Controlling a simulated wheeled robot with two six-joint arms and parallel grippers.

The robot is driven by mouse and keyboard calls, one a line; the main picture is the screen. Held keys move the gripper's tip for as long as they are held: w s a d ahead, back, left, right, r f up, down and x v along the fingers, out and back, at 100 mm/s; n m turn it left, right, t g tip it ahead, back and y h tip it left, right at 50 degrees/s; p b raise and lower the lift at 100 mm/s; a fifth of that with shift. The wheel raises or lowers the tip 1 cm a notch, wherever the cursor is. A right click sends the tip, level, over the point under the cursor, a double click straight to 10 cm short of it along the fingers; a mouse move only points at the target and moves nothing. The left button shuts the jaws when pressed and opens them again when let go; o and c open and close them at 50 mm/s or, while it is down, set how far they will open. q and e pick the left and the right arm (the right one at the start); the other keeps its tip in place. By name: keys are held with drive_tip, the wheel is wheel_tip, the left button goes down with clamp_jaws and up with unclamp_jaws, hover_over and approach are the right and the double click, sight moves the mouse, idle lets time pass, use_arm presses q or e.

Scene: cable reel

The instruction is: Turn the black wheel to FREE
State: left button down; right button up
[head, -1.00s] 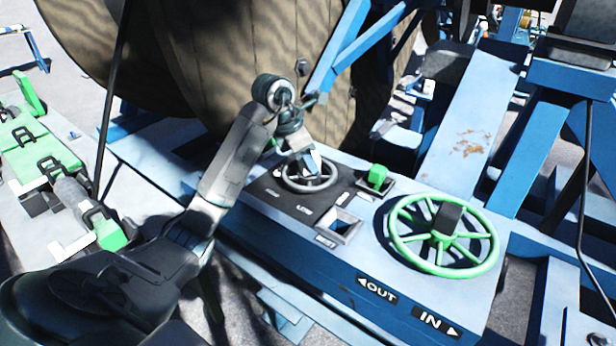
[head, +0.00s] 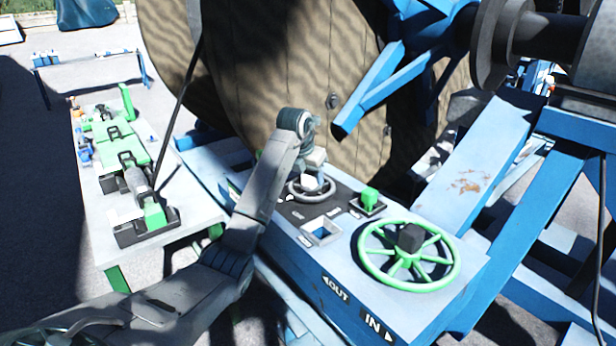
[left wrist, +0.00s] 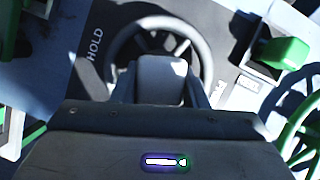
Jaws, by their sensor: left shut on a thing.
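The small black wheel (head: 313,201) looks grey in the light. It lies on a dark panel on top of the blue machine. My left gripper (head: 311,180) comes down over it from above and is shut on it, covering much of its middle. In the left wrist view the wheel's dark rim and spokes (left wrist: 207,62) show beyond my left gripper (left wrist: 160,78). The word HOLD (left wrist: 95,48) is printed on the panel left of the wheel there. FREE cannot be read in either view. My right gripper is not in view.
A green knob (head: 369,197) stands right of the black wheel. A large green handwheel (head: 455,262) is nearer, above OUT and IN labels. The big wooden reel (head: 260,75) rises behind. A table with green devices (head: 125,150) is at left.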

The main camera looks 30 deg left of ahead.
use_arm(q)
drive_tip(key=shift+r+n+p, duration=0.25)
drive_tip(key=shift+n+p, duration=0.1)
drive_tip(key=shift+n, duration=0.15)
drive_tip(key=shift+n+y, duration=0.3)
drive_tip(key=shift+y, duration=0.1)
drive_tip(key=shift+f+p, duration=0.1)
drive_tip(key=shift+p, duration=0.2)
drive_tip(key=shift+n, duration=0.3)
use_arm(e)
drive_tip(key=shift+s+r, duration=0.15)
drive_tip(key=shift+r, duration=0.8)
use_arm(q)
drive_tip(key=c, duration=0.8)
unclamp_jaws()
drive_tip(key=shift+f, duration=0.1)
drive_tip(key=shift+c, duration=0.2)
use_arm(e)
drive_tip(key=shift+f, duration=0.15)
